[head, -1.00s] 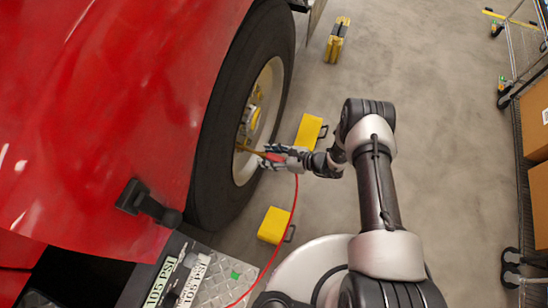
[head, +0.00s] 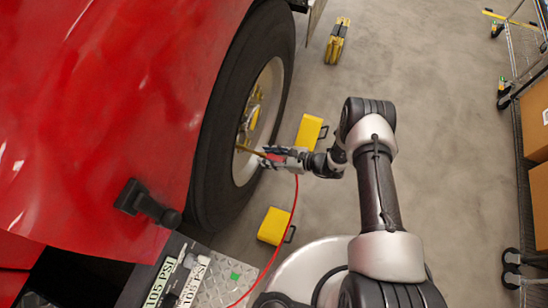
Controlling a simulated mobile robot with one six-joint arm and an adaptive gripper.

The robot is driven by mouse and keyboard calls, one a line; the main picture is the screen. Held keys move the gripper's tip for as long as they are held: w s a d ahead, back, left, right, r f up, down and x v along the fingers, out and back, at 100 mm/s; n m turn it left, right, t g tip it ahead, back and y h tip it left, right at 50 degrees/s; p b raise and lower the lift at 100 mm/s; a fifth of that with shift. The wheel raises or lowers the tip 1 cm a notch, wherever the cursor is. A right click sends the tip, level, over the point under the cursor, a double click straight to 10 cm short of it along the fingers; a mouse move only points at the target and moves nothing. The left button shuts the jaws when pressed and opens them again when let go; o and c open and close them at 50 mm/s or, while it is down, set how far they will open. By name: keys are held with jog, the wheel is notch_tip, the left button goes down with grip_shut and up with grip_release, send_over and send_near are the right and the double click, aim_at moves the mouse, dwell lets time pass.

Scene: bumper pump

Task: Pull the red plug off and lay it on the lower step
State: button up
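The red plug (head: 273,157) is at the end of the thin brass-coloured stem (head: 249,152) that sticks out from the wheel hub. A red hose (head: 289,222) runs from it under my gripper and down to the step. My gripper (head: 268,157) is beside the wheel, its fingers around the plug and seemingly shut on it, hiding most of it. The plug and stem look in line; whether they are joined is too small to tell. The step, a diamond-plate surface with a green patch (head: 236,276), is at the bottom, left of my base.
The black tyre (head: 215,185) and red bodywork (head: 90,110) fill the left. A black bracket (head: 148,203) juts out above the step. Yellow chocks (head: 309,131) (head: 273,226) lie on the floor by the wheel. A cart with boxes (head: 535,125) stands at the right. The floor between is open.

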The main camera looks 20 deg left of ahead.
grip_shut()
jog(key=shift+d, duration=0.1)
dwell(0.3)
jog(key=shift+s+d, duration=0.15)
jog(key=shift+d, duration=1.3)
jog(key=shift+s+d, duration=0.1)
jog(key=shift+d, duration=1.35)
